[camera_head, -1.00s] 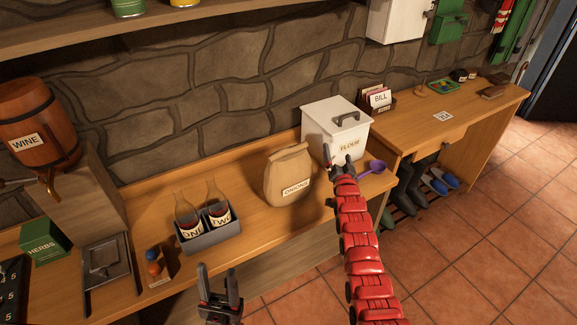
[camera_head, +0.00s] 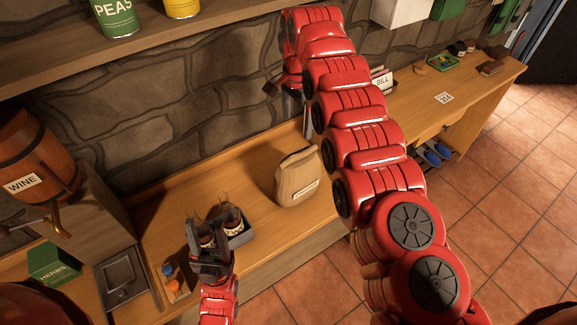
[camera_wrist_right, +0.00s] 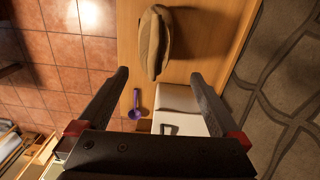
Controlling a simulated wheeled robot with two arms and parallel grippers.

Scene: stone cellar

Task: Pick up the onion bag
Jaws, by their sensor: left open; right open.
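The onion bag (camera_head: 296,180) is a tan paper sack with a folded top, standing upright on the wooden counter. Part of its right side meets the outline of my right arm in the head view. It also shows in the right wrist view (camera_wrist_right: 153,45), beyond the fingertips. My right gripper (camera_wrist_right: 160,75) is open and empty, above the counter, apart from the bag. In the head view it is partly hidden by its own wrist. My left gripper (camera_head: 209,232) is open in front of the bottle caddy, left of the bag and apart from it.
Bottles stand in a grey caddy (camera_head: 240,239) left of the bag. The white flour box (camera_wrist_right: 185,100) and a purple scoop (camera_wrist_right: 134,112) lie near the bag, hidden behind my arm in the head view. A shelf with cans (camera_head: 117,18) hangs above.

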